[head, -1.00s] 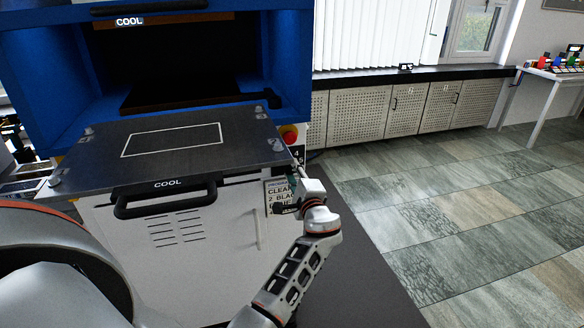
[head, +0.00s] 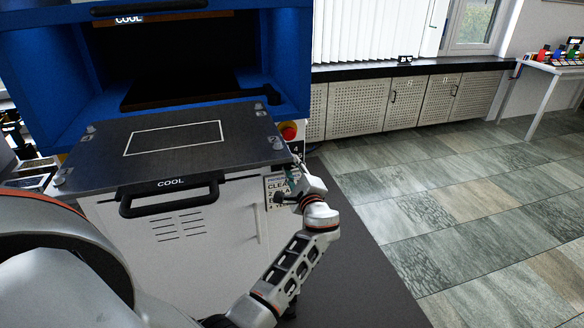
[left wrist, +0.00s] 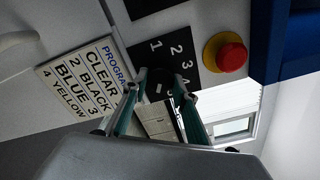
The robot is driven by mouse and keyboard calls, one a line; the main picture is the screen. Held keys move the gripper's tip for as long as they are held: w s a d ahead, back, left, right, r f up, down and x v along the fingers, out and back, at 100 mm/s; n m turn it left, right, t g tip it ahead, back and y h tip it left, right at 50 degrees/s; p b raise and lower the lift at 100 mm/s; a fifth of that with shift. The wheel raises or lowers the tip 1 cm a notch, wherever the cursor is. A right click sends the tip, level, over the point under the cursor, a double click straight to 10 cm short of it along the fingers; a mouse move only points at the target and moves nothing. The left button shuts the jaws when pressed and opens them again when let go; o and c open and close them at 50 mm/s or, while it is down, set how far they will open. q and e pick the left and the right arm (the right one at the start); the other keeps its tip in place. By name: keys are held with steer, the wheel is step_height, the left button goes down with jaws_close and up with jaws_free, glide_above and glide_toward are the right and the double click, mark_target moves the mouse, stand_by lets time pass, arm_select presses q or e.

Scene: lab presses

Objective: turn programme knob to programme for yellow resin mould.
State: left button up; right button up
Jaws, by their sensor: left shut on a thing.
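The programme knob (left wrist: 159,83) is a dark round knob with a small pale mark, on a black plate with white numbers 1 to 4 (left wrist: 175,58). My left gripper (left wrist: 161,88) is shut on the knob, one teal-padded finger on each side. I cannot tell for sure which number the knob points at. In the head view my left gripper (head: 294,173) is at the press's right front edge, and the knob is hidden. The right gripper is out of view.
A red stop button on yellow (left wrist: 226,54) sits close to the knob plate. The blue press (head: 290,50) has a pulled-out platen (head: 100,165) with a black handle (head: 170,200), left of my gripper. Tiled floor (head: 430,190) to the right is clear.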

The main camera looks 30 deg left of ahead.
arm_select(q)
steer(key=o, duration=1.1)
steer(key=shift+c, duration=0.2)
steer(key=v, duration=1.2)
steer(key=shift+a, duration=0.1)
steer(key=s+d+f+n+h, duration=0.25)
steer(key=s+f+h, duration=0.25)
steer(key=f, duration=0.6)
steer(key=s+d+f+n+h, duration=0.1)
steer(key=s+d+f+h, duration=0.35)
steer(key=f, duration=0.65)
steer(key=s+d+f+n+h, duration=0.2)
steer(key=s+d+n+h, duration=0.1)
steer(key=s, duration=0.5)
steer(key=s+d+f+n+h, duration=0.1)
steer(key=s+d+n+h, duration=0.2)
steer(key=s, duration=0.5)
steer(key=shift+s+d+f+g+h, duration=0.25)
steer(key=shift+s+f+g+h, duration=0.15)
steer(key=shift+h, duration=0.15)
